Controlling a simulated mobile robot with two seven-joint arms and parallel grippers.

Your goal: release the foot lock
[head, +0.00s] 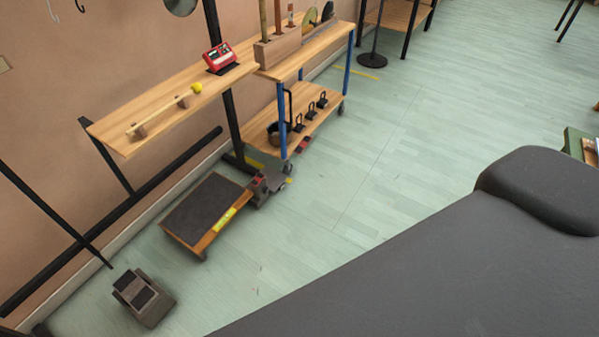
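A wheeled wooden cart (330,43) with blue legs stands along the wall, with a lower shelf (318,118). A small red piece (303,145) shows low at the cart's front edge, near the floor. A second small red piece (256,181) sits on a dark mechanism (265,190) beside a low platform (205,210) with a dark top and a yellow label. Either red piece could be the foot lock; I cannot tell which, nor whether it is pressed or raised. Neither of my grippers is in view.
A wall shelf (165,98) holds a yellow-headed mallet (195,88) and a red device (220,57). A dark pedal-like box (144,297) stands on the floor at lower left. A round black stand base (372,60) is farther back. The green floor (380,160) right of the cart is clear.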

